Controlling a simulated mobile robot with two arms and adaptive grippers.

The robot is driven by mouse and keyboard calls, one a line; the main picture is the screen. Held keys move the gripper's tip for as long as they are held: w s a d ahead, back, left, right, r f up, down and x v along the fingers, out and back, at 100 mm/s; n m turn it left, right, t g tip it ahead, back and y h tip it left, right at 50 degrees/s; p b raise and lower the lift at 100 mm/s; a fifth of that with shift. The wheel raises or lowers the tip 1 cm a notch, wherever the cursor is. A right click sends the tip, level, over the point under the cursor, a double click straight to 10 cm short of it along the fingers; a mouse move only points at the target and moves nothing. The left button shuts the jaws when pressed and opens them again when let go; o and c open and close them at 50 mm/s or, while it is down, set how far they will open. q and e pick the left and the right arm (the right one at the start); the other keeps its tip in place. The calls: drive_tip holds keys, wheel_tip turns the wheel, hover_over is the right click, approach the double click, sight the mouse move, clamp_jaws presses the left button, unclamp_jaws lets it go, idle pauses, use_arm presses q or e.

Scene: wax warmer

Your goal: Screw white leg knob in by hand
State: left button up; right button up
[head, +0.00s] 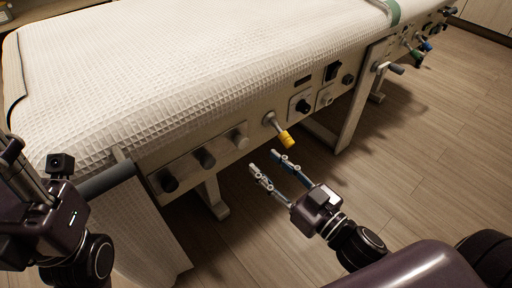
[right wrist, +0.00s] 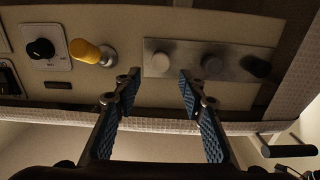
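The white knob (head: 239,138) sits on a metal plate (head: 186,166) on the side of the bed, the rightmost of three knobs there. In the right wrist view the white knob (right wrist: 160,62) shows between the tips of my right gripper (right wrist: 160,74). In the head view my right gripper (head: 264,160) is open and empty, a little below and right of the white knob, with its fingers pointing at the panel. A visible gap separates them.
A dark grey knob (head: 204,157) and a black knob (head: 168,181) share the plate. A yellow-tipped lever (head: 286,138) sticks out close to the right gripper. A black dial (head: 302,105) is farther right. A bed leg (head: 212,196) stands below. The wooden floor (head: 415,165) is clear at right.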

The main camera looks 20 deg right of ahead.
sight(244, 144)
drive_tip(key=shift+x, duration=3.6)
drive_tip(key=shift+w+a+p, duration=0.1)
drive_tip(key=shift+p, duration=0.3)
drive_tip(key=shift+c, duration=0.5)
